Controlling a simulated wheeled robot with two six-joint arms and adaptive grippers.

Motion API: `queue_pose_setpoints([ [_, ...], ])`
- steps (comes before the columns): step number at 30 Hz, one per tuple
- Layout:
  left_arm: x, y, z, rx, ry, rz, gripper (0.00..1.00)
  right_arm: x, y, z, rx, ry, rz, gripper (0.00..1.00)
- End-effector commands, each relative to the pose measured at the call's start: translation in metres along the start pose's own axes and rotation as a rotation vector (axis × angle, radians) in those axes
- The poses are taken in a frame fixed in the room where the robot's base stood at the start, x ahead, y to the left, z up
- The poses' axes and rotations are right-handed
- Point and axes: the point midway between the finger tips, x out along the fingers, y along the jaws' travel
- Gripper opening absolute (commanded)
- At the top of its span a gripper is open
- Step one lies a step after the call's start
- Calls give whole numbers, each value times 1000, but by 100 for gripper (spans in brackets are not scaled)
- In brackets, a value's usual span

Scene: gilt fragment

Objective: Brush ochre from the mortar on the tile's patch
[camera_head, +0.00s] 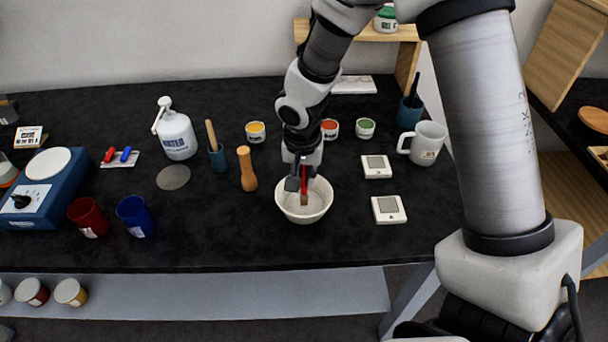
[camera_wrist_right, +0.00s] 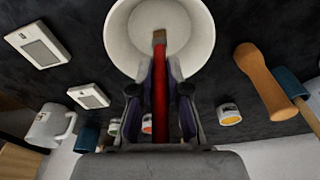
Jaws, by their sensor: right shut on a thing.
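My right gripper (camera_head: 303,178) is shut on a red-handled brush (camera_wrist_right: 160,90) and hangs over the white mortar (camera_head: 287,212). The brush points down into the mortar, its brown bristles (camera_wrist_right: 159,38) within the bowl's outline; I cannot tell whether they touch the bottom. The mortar (camera_wrist_right: 118,40) looks pale inside, and no ochre stands out in it. Two white tiles with grey square patches lie to the right: a far tile (camera_head: 376,176) and a near tile (camera_head: 389,219). My left gripper is not in view.
Behind are small paint pots, including a yellow one (camera_head: 256,132), and a white mug (camera_head: 424,143). A water bottle (camera_head: 177,136), a red cup (camera_head: 87,217) and a blue cup (camera_head: 135,216) stand left. Bare table lies between mortar and tiles.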

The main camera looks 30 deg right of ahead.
Motion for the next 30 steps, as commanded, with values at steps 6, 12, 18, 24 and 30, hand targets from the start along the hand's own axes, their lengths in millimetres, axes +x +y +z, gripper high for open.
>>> queue_pose_setpoints([
  [6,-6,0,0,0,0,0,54,-7,0,0,0,-2,2,0],
  [12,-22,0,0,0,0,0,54,-27,0,-3,1,-1,1,0],
  [18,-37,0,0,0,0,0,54,-47,0,-6,0,-1,0,0],
  [24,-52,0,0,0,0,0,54,-66,0,-9,1,0,1,0],
  [30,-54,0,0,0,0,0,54,-70,0,-9,1,-1,1,0],
])
